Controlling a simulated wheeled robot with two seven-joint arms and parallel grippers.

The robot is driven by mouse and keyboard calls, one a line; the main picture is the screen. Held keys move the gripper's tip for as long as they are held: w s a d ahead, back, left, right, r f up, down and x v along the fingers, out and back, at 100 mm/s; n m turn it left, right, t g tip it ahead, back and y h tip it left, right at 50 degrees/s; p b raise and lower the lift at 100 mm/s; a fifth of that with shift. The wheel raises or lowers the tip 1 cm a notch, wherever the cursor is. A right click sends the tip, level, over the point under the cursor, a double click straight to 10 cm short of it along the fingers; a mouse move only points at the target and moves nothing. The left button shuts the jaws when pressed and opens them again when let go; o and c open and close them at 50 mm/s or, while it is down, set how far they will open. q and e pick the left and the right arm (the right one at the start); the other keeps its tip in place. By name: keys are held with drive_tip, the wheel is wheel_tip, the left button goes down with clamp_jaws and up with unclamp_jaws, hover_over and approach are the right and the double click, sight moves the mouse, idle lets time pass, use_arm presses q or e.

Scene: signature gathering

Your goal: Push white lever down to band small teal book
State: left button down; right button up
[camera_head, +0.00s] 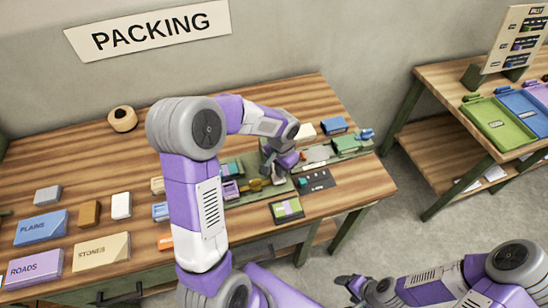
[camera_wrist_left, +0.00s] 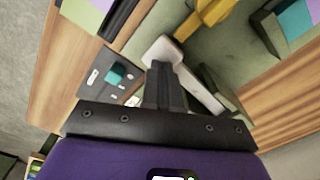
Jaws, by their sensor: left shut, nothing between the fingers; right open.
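The white lever (camera_wrist_left: 163,52) shows in the left wrist view as a pale bar with a rounded end, on a green base. My left gripper (camera_wrist_left: 165,72) is shut and empty, with its fingertips at the lever; I cannot tell whether they touch it. In the head view my left gripper (camera_head: 277,176) is low over the green banding station, and my arm hides part of it. A teal block (camera_head: 232,168), possibly the small teal book, lies left of the gripper. My right gripper (camera_head: 352,285) is open and empty, away from the table.
A yellow part (camera_wrist_left: 208,12) stands beside the lever. A dark panel (camera_head: 314,181) with a teal square lies right of my left gripper, and a green-topped card (camera_head: 287,209) lies in front. Coloured blocks and the tan roll (camera_head: 122,119) lie left. A second table (camera_head: 460,90) holds trays.

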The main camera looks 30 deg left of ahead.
idle(0.4)
use_arm(q)
wheel_tip(320, 180, up, 9)
drive_tip(key=p, duration=0.7)
idle(0.5)
